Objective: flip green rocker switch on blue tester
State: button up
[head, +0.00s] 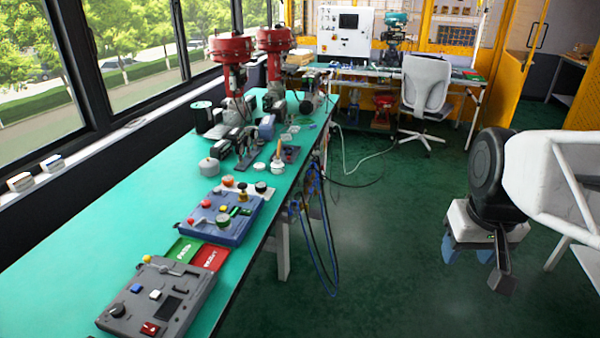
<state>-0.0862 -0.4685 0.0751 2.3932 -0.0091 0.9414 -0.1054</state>
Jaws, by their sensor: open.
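The blue tester (212,232) lies on the green bench top, near its right edge. Several small controls sit on its upper face, among them red and yellow knobs and a round gauge. A small green part (235,211) shows on the tester's right half. It is too small to tell for sure that it is the rocker switch, or which way it is set. My gripper (470,255) hangs at the right of the picture, over the floor. It points down, open and with nothing visible in it, well apart from the tester and the bench.
A grey control box (135,300) and green and red cards (209,257) lie in front of the tester. Blue cables (318,235) hang off the bench's right edge. The floor between bench and gripper is clear.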

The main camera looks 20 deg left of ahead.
jog(key=w+a+n, duration=0.4)
jog(key=w+a, duration=0.6)
jog(key=w, duration=0.5)
jog(key=n+g, duration=0.2)
jog(key=n, duration=1)
send_over(246, 210)
notch_tip(246, 210, down, 24)
jog(key=shift+s+f, duration=0.1)
jog(key=shift+d, duration=0.1)
jog(key=shift+f, duration=3.85)
